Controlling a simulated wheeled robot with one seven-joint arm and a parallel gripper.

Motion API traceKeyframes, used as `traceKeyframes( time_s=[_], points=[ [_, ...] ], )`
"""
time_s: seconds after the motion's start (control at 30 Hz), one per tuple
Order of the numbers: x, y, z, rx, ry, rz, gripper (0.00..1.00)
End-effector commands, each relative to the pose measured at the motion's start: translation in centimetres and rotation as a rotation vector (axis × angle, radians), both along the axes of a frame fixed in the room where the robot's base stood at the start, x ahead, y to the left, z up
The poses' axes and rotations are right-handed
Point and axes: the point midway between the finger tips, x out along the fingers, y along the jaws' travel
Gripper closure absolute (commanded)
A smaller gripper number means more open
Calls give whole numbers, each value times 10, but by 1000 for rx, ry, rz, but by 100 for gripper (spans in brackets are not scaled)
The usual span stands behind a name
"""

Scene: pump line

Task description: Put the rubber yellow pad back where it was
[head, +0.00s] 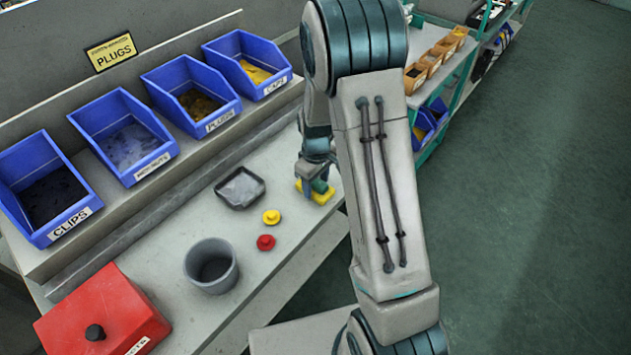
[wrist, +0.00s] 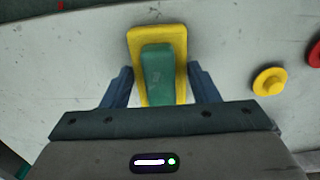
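The yellow pad (head: 318,196) is a flat rectangle with a green block (head: 320,186) on top. It lies near the right end of the grey bench, partly hidden by my gripper (head: 316,180) in the head view. In the wrist view the pad (wrist: 142,42) is between my two blue fingers (wrist: 161,85), with the green block (wrist: 158,75) in the middle. My gripper is open, with a gap on both sides of the green block. The fingertips are close to the pad's side edges; I cannot tell whether they touch them.
A grey tray (head: 240,204), a yellow knob (head: 271,217), a red knob (head: 265,242) and a grey cup (head: 211,280) stand left of the pad. Blue bins (head: 262,88) line the back ledge. A red box (head: 75,320) is at the lower left.

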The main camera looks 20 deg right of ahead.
Motion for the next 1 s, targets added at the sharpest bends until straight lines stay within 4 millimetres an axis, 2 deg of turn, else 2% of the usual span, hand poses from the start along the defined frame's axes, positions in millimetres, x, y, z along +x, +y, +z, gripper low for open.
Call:
traceKeyframes(
  time_s=[0.03,0.07,0.47,0.57,0.9,1.0],
  points=[
    [0,0,0,0,0,0,31],
    [0,0,0,0,0,0,26],
    [0,0,7,0,-1,0,26],
    [1,0,20,0,-5,0,26],
    [1,0,91,1,-6,0,26],
    [1,0,106,0,-4,0,26]
  ],
)
